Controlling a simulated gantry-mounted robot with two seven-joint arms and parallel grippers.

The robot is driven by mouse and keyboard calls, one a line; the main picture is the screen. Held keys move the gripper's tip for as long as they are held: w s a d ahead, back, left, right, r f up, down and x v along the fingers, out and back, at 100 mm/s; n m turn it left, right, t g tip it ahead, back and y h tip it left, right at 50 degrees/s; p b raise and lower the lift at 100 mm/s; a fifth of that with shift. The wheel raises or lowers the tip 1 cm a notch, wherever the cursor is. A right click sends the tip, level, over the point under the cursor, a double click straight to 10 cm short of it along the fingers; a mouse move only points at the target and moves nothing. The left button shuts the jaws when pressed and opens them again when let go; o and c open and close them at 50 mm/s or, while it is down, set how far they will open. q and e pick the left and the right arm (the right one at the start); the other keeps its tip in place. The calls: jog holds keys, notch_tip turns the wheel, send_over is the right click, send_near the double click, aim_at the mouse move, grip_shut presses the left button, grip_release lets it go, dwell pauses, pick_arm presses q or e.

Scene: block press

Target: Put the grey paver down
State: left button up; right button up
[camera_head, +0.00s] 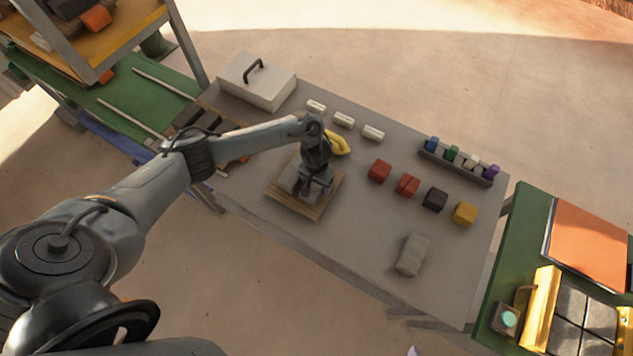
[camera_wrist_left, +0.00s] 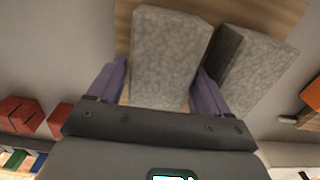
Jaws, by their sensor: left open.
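My left gripper (camera_head: 315,192) is over the wooden board (camera_head: 296,208) on the grey table. In the left wrist view its two purple fingers (camera_wrist_left: 158,88) stand open on either side of a grey paver (camera_wrist_left: 170,55), which rests on the board. A second grey paver (camera_wrist_left: 256,72) lies beside it on the board, close to one finger. In the camera_head view the pavers (camera_head: 289,178) are partly hidden by my gripper. Another grey paver (camera_head: 412,254) lies alone on the table to the right. My right gripper is not in view.
Red blocks (camera_head: 379,171), a dark block (camera_head: 434,198) and a yellow block (camera_head: 464,213) stand right of the board. A rack of coloured pieces (camera_head: 455,163) and a white lidded box (camera_head: 257,83) are at the back. The front middle of the table is clear.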

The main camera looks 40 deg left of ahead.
pick_arm(q)
notch_tip(320, 180, up, 7)
jog(key=shift+f+p, duration=0.1)
jog(key=shift+p, duration=0.9)
notch_tip(320, 180, up, 5)
jog(key=p, duration=0.3)
jog(key=s+d+r+m+t+h, duration=0.1)
jog(key=s+d+m+t+h, duration=0.15)
jog(key=d, duration=0.85)
jog(key=s+d+r+m+t+h, duration=0.1)
jog(key=s+d+r+m+t, duration=0.2)
jog(key=d, duration=0.9)
jog(key=s+a+r+n+g+y, duration=0.1)
jog(key=s+a+r+g+y, duration=0.1)
jog(key=s+a, duration=1.2)
notch_tip(320, 180, up, 2)
jog(key=shift+s+a+r+y, duration=0.25)
jog(key=shift+s+a+y, duration=0.2)
jog(key=shift+y, duration=0.2)
jog(key=shift+r+p, duration=0.15)
jog(key=shift+p, duration=0.2)
